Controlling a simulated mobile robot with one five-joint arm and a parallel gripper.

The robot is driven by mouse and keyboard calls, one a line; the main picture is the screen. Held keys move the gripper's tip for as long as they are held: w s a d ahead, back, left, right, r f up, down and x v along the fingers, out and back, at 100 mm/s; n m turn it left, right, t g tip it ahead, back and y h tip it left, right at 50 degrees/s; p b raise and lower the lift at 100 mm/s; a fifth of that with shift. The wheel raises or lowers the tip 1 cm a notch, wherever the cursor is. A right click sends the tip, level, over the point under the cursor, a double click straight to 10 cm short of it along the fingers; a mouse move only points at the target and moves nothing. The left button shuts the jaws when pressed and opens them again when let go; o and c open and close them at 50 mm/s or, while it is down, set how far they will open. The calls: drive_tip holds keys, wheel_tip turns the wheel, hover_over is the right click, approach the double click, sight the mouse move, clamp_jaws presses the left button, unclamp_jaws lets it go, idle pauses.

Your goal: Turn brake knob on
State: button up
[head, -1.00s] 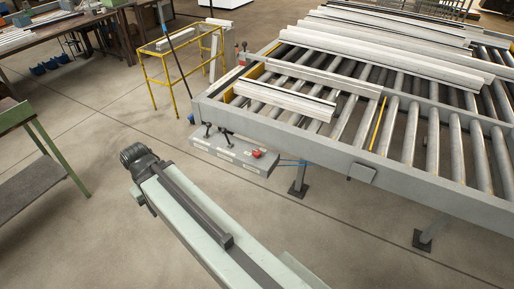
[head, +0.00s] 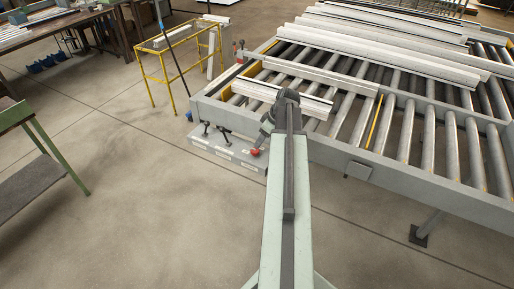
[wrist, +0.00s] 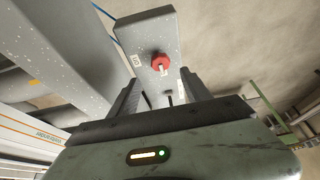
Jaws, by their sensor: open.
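The red knob (head: 255,152) sits on the right end of a grey control box (head: 215,148) under the front left corner of the roller table. Black levers (head: 206,129) stand on the same box. In the wrist view the red knob (wrist: 160,62) has a pale mark and sits on the grey box (wrist: 148,30), beyond my fingertips. My gripper (wrist: 163,84) is open and empty, with the knob roughly in line with the gap between its fingers. In the head view my gripper is at the dark arm end, hard to make out, just above and right of the knob.
The roller table (head: 400,185) with its frame and pale profiles (head: 385,52) is close beside my arm. A yellow stand (head: 180,60) is behind left. A green-framed bench (head: 30,150) is at far left. Floor in front of the box is clear.

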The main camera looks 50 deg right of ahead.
sight(255, 149)
drive_tip(key=b+x, duration=0.7)
drive_tip(key=x, duration=0.1)
clamp_jaws()
